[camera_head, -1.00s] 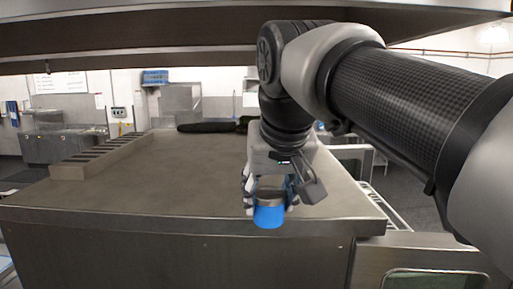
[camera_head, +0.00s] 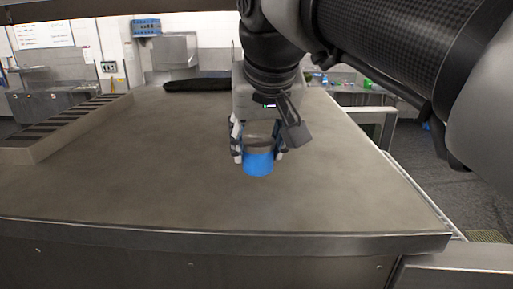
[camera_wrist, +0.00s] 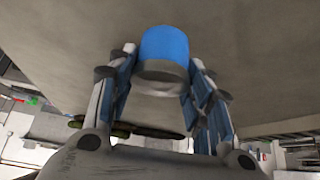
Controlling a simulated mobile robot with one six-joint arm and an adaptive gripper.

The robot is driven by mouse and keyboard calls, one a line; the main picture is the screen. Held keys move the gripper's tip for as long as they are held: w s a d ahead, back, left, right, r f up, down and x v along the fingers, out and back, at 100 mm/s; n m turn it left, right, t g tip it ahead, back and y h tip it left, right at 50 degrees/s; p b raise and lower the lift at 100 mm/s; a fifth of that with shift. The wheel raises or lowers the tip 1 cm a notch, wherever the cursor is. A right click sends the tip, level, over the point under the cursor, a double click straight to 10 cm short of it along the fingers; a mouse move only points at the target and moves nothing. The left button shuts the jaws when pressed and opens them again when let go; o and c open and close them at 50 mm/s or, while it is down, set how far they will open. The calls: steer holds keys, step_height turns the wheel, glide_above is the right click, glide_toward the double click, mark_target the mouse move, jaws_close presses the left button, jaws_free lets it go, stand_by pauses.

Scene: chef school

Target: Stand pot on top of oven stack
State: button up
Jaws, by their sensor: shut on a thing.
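The pot (camera_head: 259,164) is a small cylinder, blue at the lower part and grey above. My gripper (camera_head: 258,152) is shut on it, with a finger on each side. The pot also shows between the fingers in the wrist view (camera_wrist: 164,46). The oven stack's broad flat steel top (camera_head: 130,180) lies under the gripper, and the pot is over its middle right part. I cannot tell whether the pot touches the top.
A slatted metal rail (camera_head: 70,125) runs along the left of the top. A long dark object (camera_head: 195,85) lies at the back. The top's front and middle are clear. Its right edge drops to a lower steel frame (camera_head: 372,115).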

mark_target(260, 157)
steer(key=s+f+b, duration=0.2)
steer(key=b, duration=0.1)
steer(key=shift+s+f, duration=0.3)
steer(key=shift+s, duration=0.1)
steer(key=shift+w+d+f, duration=0.1)
steer(key=shift+w+f, duration=0.1)
steer(key=shift+w, duration=0.7)
steer(key=o, duration=0.8)
steer(key=shift+s+r, duration=0.1)
steer(key=shift+s, duration=0.15)
steer(key=shift+o, duration=0.6)
steer(key=shift+s, duration=0.25)
steer(key=shift+o, duration=1.2)
steer(key=shift+w, duration=0.3)
steer(key=shift+s+r, duration=0.15)
steer(key=shift+s, duration=0.1)
steer(key=a+p+v, duration=0.1)
steer(key=v, duration=1)
steer(key=shift+s+d+r, duration=0.2)
steer(key=shift+d+r, duration=0.1)
steer(key=shift+d, duration=0.2)
